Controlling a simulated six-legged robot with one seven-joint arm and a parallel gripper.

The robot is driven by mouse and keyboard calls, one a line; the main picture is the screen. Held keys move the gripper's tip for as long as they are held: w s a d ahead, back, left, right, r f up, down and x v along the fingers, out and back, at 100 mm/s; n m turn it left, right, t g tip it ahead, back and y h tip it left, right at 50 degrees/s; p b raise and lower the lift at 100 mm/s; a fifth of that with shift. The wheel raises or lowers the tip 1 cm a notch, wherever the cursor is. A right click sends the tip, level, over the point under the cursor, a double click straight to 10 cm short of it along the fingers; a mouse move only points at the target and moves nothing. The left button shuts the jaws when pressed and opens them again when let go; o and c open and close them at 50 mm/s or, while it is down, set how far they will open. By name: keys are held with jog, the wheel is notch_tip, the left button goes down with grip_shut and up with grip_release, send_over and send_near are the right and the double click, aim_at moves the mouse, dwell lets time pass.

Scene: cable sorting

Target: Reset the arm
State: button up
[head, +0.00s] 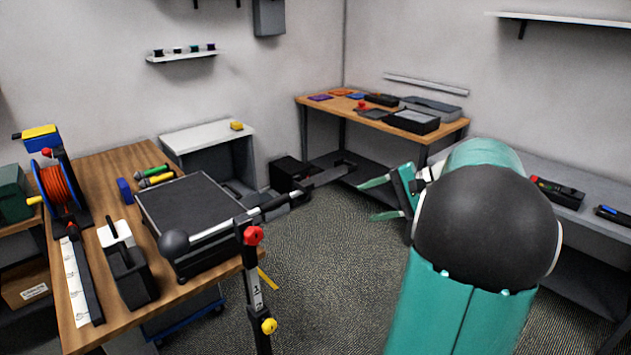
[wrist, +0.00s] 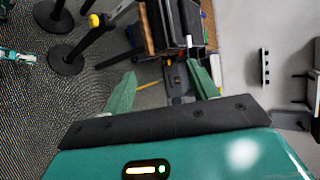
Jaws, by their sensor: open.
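My gripper (head: 374,199) is held out over the carpeted floor in the head view, at the end of my teal arm. Its two green fingers are spread apart and point left, with nothing between them. The wrist view also shows my gripper (wrist: 164,88) open and empty, with a wide gap between the fingers. Most of the wrist is hidden behind the dark round joint of my arm in the head view.
A wooden workbench (head: 117,195) at left carries an orange cable reel (head: 58,187) and a black case (head: 188,210). A post with a red knob (head: 253,236) stands at its right. A second bench (head: 318,109) stands at the back. Open carpet (head: 325,270) lies between.

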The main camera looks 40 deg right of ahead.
jog(key=w+a+n+g+h, duration=0.2)
jog(key=a+n+g, duration=0.4)
jog(key=a, duration=1.7)
jog(key=s+a+f+n+h, duration=0.2)
jog(key=s+a+n, duration=0.2)
jog(key=a, duration=0.3)
jog(key=s+a+f+n+t+h, duration=0.1)
jog(key=s+a+n+h, duration=0.1)
jog(key=s+a+n, duration=0.2)
jog(key=shift+s+a+f+n, duration=0.4)
jog(key=shift+s+a, duration=0.45)
jog(key=shift+a, duration=0.9)
